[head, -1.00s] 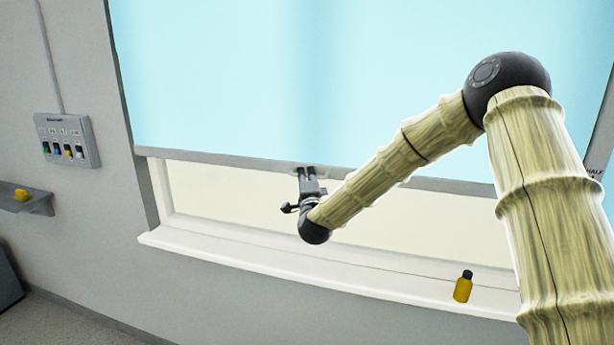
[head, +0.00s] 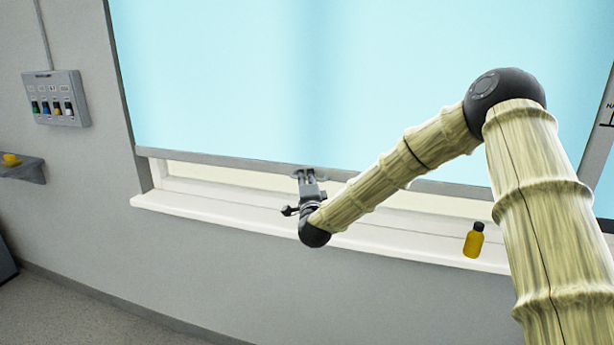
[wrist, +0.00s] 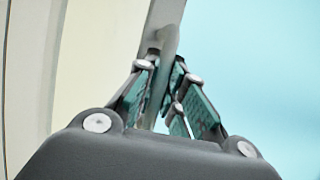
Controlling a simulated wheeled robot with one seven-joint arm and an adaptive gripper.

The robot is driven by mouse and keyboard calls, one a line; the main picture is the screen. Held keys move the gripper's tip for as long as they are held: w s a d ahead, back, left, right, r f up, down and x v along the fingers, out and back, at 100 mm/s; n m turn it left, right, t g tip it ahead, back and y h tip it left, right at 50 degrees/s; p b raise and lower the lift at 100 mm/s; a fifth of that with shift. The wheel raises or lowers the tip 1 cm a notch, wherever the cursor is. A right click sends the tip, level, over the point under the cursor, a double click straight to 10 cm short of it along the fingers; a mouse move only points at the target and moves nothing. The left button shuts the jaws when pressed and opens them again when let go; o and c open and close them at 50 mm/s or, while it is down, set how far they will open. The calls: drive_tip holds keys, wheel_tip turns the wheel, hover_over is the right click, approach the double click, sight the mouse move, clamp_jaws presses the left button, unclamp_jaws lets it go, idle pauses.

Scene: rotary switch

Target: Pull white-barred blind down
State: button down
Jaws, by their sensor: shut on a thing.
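The light blue blind (head: 300,80) covers most of the window in the head view. Its bottom bar (head: 230,162) looks grey there and hangs a little above the sill. My gripper (head: 306,178) is at the bar's lower edge, near its middle. In the wrist view the gripper's fingers (wrist: 168,92) are shut on a curved grey handle (wrist: 167,42) that joins the pale bar (wrist: 167,12). The fingers hide part of the handle.
The white window sill (head: 200,207) runs below the blind, with a narrow strip of window between. A yellow bottle (head: 473,242) with a dark cap stands on the sill at right. A switch box (head: 56,98) and a small shelf (head: 25,172) are on the left wall.

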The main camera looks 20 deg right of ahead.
wheel_tip(320, 180, down, 6)
drive_tip(key=b, duration=0.3)
drive_tip(key=shift+r, duration=0.15)
drive_tip(key=shift+s, duration=0.1)
drive_tip(key=c, duration=1.5)
unclamp_jaws()
drive_tip(key=shift+f, duration=0.2)
drive_tip(key=shift+r, duration=0.1)
drive_tip(key=shift+r, duration=0.1)
drive_tip(key=v, duration=1.2)
